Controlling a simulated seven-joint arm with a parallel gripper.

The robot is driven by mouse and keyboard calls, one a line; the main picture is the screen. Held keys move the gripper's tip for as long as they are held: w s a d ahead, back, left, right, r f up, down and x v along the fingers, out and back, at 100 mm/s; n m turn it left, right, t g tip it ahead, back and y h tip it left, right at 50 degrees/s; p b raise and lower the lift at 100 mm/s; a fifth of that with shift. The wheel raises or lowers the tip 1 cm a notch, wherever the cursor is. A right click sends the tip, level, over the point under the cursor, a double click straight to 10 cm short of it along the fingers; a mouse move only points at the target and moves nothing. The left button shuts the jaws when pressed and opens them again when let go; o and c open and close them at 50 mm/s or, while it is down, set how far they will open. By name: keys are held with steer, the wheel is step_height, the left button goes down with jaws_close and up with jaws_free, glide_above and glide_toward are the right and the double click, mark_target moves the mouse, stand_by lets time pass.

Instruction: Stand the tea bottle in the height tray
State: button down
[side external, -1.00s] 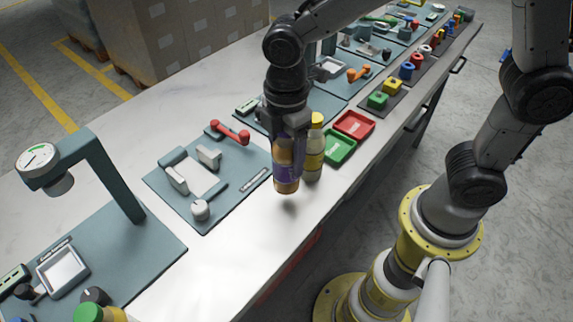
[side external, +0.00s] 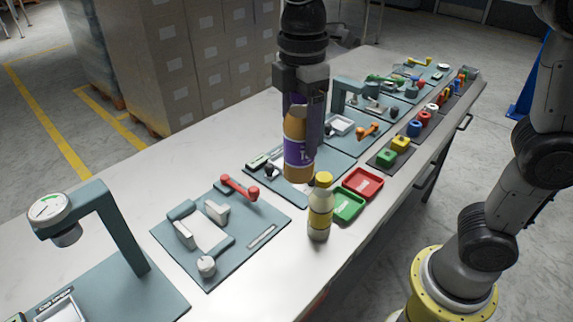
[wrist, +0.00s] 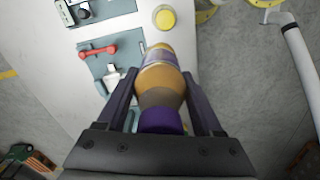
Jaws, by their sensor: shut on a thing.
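An amber bottle with a purple label (side external: 298,152), which I take for the tea bottle, is held roughly upright between the fingers of my gripper (side external: 303,110). Its base looks clear of the table. In the wrist view the bottle (wrist: 162,75) lies between both fingers, its purple cap towards the camera. I cannot tell which is the height tray.
A pale bottle with a yellow cap (side external: 320,208) stands just in front of the held bottle. Green (side external: 349,206) and red (side external: 363,182) trays lie right of it. A plate with a red handle (side external: 240,187) is at left. Bare white table lies along the front.

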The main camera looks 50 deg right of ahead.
steer(key=w+d+m, duration=0.2)
steer(key=d+m, duration=0.1)
steer(key=d, duration=0.5)
steer(key=w+d+m, duration=0.3)
steer(key=d, duration=0.5)
steer(key=w+d+f, duration=0.1)
steer(key=w+f, duration=1.2)
steer(key=f, duration=0.5)
steer(key=shift+w+d, duration=0.3)
steer(key=shift+w, duration=0.05)
steer(key=shift+f, duration=0.1)
steer(key=shift+c, duration=0.2)
jaws_free()
steer(key=shift+f, duration=0.1)
